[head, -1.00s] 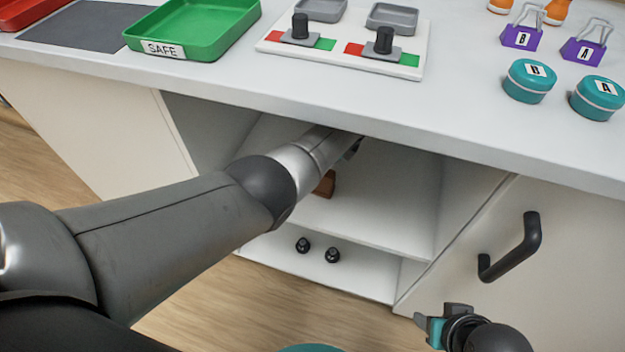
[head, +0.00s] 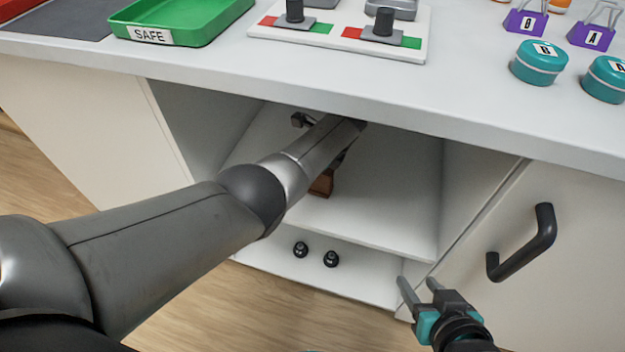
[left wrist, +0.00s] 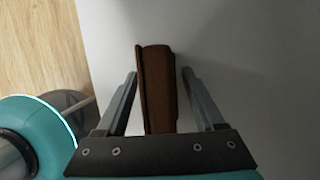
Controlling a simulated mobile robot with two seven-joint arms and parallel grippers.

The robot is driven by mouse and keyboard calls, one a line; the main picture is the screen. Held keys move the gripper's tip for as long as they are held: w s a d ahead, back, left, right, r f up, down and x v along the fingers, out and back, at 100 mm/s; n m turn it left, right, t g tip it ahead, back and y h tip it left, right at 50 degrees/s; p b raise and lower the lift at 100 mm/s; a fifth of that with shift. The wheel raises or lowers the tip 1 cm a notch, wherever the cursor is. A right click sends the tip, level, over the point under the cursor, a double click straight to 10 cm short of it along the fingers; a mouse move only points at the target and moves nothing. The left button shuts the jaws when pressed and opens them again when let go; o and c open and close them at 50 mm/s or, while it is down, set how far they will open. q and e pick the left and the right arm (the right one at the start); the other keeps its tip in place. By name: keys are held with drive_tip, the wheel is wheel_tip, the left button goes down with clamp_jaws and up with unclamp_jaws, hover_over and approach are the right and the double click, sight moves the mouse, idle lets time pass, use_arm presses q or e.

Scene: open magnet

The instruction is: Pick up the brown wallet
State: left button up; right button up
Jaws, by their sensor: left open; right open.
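The brown wallet (head: 322,184) is on the upper shelf inside the open cabinet, mostly hidden behind my left arm in the head view. In the left wrist view the wallet (left wrist: 157,88) lies between the two open fingers of my left gripper (left wrist: 160,90), with a gap on its right side and a smaller one on its left. Its far end reaches past the fingertips. In the head view my left gripper is largely hidden behind its own arm. My right gripper (head: 418,284) is open and empty, in front of the cabinet at the lower right.
The shelf (head: 385,215) is bare around the wallet. Two small black objects (head: 316,254) stand on the lower shelf. The countertop (head: 300,85) overhangs the opening. A black door handle (head: 525,243) juts out at right. A green SAFE tray (head: 190,22) stands on top.

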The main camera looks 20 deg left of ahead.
use_arm(q)
drive_tip(key=shift+a+f, duration=0.1)
drive_tip(key=shift+f, duration=0.25)
idle(0.7)
clamp_jaws()
idle(0.6)
